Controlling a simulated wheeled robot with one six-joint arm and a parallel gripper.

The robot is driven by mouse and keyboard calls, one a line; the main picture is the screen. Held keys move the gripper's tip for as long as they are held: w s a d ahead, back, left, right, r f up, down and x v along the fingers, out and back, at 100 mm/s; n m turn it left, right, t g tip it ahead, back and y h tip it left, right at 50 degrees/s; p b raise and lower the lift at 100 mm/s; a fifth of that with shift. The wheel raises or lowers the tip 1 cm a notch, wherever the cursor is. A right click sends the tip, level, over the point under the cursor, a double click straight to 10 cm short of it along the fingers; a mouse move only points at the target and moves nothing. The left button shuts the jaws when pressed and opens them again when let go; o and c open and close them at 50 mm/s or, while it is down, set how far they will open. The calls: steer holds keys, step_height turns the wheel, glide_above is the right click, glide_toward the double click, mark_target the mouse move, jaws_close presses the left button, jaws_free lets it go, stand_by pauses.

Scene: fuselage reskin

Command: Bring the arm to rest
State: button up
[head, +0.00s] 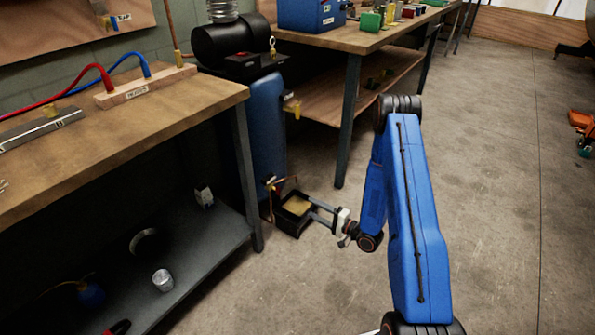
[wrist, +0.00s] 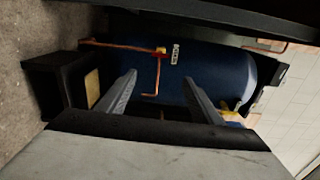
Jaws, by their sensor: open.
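My gripper (head: 310,208) is low over the floor at the end of my blue arm, in the middle of the head view. Its two fingers point left toward an open black box. In the wrist view my gripper (wrist: 160,74) has its fingers well apart, with nothing between them. Beyond the fingers lies the blue tank with a copper pipe and a small yellow-and-red fitting. Whether the fingers touch the black box cannot be told.
The black box (head: 293,226) with a tan inside sits by the blue tank (head: 267,130). A wooden bench (head: 190,107) with a lower shelf stands left. Another bench (head: 375,38) stands behind. Open concrete floor (head: 490,190) lies to the right.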

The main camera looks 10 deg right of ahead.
steer(key=w+d+r+n+g+h, duration=0.1)
steer(key=w+d+r+n+h, duration=0.15)
steer(key=r, duration=0.45)
steer(key=w+d+r+n+g+h, duration=0.1)
steer(key=w+r+n+h, duration=0.25)
steer(key=r, duration=0.35)
steer(key=s+d+r+g+h, duration=0.1)
steer(key=s+d+r+h, duration=0.25)
steer(key=r, duration=0.45)
steer(key=s+d+r+h, duration=0.2)
steer(key=s+r, duration=0.2)
steer(key=r, duration=0.4)
steer(key=s+r+n+g+h, duration=0.1)
steer(key=s+r, duration=0.4)
steer(key=s, duration=0.3)
steer(key=s+r+n+g+h, duration=0.15)
steer(key=s+r, duration=0.25)
steer(key=s, duration=0.4)
steer(key=s+a+r+g+y, duration=0.1)
steer(key=s+a, duration=0.1)
steer(key=s, duration=0.9)
steer(key=s+a+r+n+g+y, duration=0.1)
steer(key=s+a+r+g, duration=0.1)
steer(key=s, duration=1)
steer(key=shift+s+a+r, duration=0.15)
steer(key=shift+s+a, duration=0.15)
steer(key=shift+a, duration=0.3)
